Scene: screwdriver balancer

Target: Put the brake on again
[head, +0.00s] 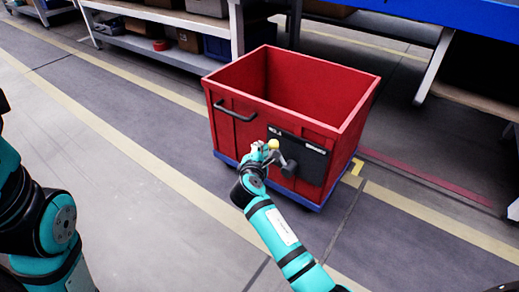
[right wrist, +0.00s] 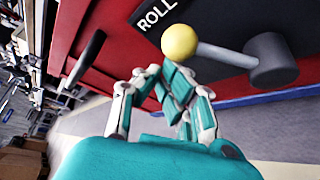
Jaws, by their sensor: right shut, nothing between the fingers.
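The brake lever has a yellow ball knob (head: 273,144) on a light rod. The rod runs up and left from a dark grey hub (head: 289,168) on the black panel (head: 313,165) of the red cart (head: 340,125). The knob is near the panel's "ROLL" label, also seen in the right wrist view (right wrist: 157,12). My right gripper (head: 262,149) is shut and empty, just left of the knob. In the right wrist view the knob (right wrist: 180,42) is just beyond the fingertips (right wrist: 158,74); I cannot tell whether they touch. My left gripper is out of view.
The cart has a black handle (head: 235,106) left of the panel and a blue base. Shelving with boxes (head: 188,40) stands behind, and a blue-topped bench (head: 440,15) is at the upper right. The floor left of the cart is clear.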

